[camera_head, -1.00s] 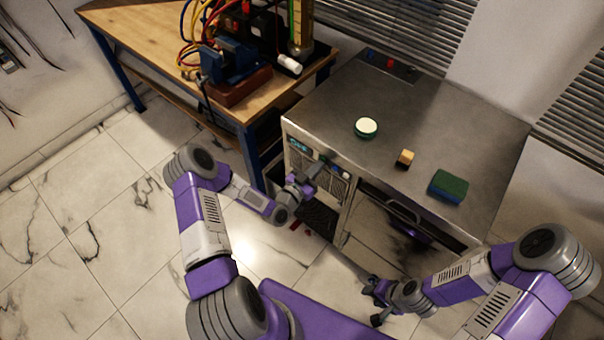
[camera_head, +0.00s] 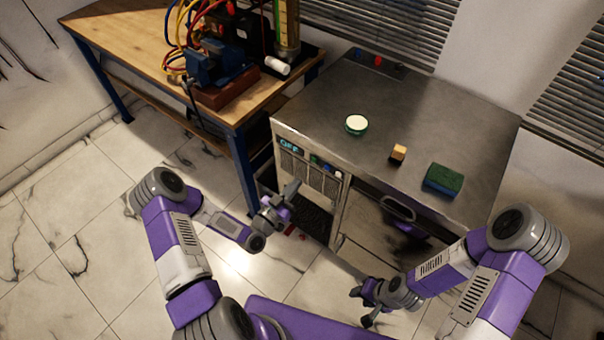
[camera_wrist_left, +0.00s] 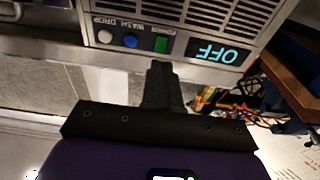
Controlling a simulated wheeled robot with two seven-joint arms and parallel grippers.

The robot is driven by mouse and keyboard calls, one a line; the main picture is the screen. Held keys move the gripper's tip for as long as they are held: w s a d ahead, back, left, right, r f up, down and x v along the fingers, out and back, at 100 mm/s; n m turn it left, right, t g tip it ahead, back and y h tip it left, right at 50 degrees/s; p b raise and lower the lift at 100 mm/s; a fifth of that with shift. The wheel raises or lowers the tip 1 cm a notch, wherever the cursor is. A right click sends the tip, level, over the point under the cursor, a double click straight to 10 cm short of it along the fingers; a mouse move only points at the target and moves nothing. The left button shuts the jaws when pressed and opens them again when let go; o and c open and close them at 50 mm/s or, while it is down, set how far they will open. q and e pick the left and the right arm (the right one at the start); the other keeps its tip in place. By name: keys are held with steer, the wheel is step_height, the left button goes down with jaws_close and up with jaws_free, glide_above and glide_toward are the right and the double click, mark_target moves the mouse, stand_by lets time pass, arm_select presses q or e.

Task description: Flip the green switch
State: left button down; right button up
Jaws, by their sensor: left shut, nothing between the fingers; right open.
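The green switch (camera_wrist_left: 162,44) is on the front panel of a steel machine; it also shows small in the head view (camera_head: 315,160). Beside it in the left wrist view, which is upside down, are a blue button (camera_wrist_left: 130,41) and a white button (camera_wrist_left: 104,37). A lit display (camera_wrist_left: 222,52) reads OFF. My left gripper (camera_head: 291,189) is shut and empty, in front of and below the panel. In the left wrist view its fingertips (camera_wrist_left: 159,66) point toward the green switch, with a gap apparent in the head view. My right gripper (camera_head: 361,304) is open and low at the machine's front.
On the steel top (camera_head: 330,105) are a round white-and-green item (camera_head: 356,124), a small wooden block (camera_head: 398,153) and a green-blue sponge (camera_head: 443,179). A dark handle (camera_head: 398,208) juts from the front. A wooden workbench (camera_head: 130,35) with a vise (camera_head: 220,65) stands left.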

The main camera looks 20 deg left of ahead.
arm_select(q)
steer(key=v, duration=0.6)
steer(key=shift+p, duration=0.3)
steer(key=s+d+f+n+g+p, duration=0.1)
steer(key=s+d+f+n+g, duration=0.15)
steer(key=d+f+g, duration=0.6)
steer(key=s+d+f+n+g+y, duration=0.1)
steer(key=s+n+g, duration=0.1)
steer(key=s+g, duration=0.2)
steer(key=s+d+n+g+y, duration=0.1)
steer(key=s+g, duration=0.4)
steer(key=s, duration=0.5)
steer(key=shift+d+f+n+p, duration=0.35)
steer(key=shift+f+n+p, duration=0.05)
steer(key=shift+n, duration=0.15)
steer(key=shift+s, duration=0.1)
